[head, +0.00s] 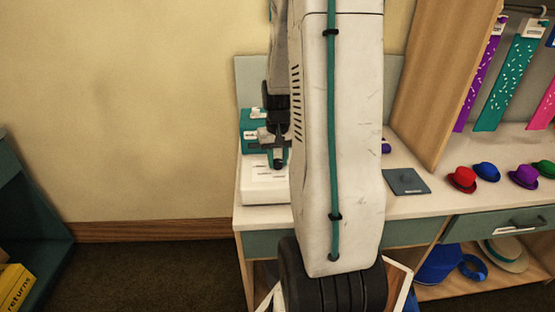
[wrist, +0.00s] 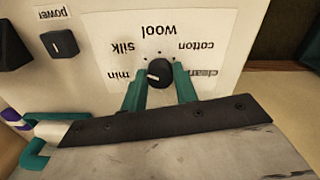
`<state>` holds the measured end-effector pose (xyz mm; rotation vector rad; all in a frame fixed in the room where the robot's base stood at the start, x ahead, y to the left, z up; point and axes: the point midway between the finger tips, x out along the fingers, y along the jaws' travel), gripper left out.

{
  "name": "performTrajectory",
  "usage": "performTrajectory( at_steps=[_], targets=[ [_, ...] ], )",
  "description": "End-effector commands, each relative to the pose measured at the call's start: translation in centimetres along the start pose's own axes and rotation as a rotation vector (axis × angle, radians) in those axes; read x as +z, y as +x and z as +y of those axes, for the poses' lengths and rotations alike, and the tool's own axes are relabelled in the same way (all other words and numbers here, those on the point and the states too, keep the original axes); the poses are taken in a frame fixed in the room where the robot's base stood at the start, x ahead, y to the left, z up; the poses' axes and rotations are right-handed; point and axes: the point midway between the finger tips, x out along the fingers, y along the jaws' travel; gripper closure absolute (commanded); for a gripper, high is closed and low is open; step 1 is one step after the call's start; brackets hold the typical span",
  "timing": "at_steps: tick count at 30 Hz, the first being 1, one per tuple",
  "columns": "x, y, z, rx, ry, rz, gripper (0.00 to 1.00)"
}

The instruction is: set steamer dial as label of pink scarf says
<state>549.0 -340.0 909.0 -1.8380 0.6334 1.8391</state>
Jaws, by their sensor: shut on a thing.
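The steamer (head: 262,191) is a white box on the counter, partly hidden behind my arm in the head view. Its black dial (wrist: 160,72) has a white pointer mark that points left, toward "min". The upside-down labels around it read min, silk, wool and cotton; another at the right is partly covered by a finger. My gripper (wrist: 160,90) has its teal fingers closed on both sides of the dial. It also shows in the head view (head: 279,160). The pink scarf (head: 544,108) hangs at the right edge of the head view, cut off; I cannot read its label.
A power switch (wrist: 64,43) sits left of the dial. Purple (head: 478,80) and teal (head: 511,82) scarves hang on the rack beside a wooden panel (head: 437,75). Several small hats and a grey plate (head: 406,182) lie on the counter.

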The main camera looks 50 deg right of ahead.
Motion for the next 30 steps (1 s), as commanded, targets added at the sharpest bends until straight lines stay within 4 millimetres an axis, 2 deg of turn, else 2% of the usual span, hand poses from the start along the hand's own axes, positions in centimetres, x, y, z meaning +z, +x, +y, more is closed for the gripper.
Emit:
performTrajectory(
  at_steps=[12, 30],
  targets=[
    [-0.05, -0.04, 0.08, 0.001, 0.237, 0.002, 0.94],
    [-0.08, -0.05, 0.12, 0.001, 0.289, 0.003, 0.94]
  ],
)
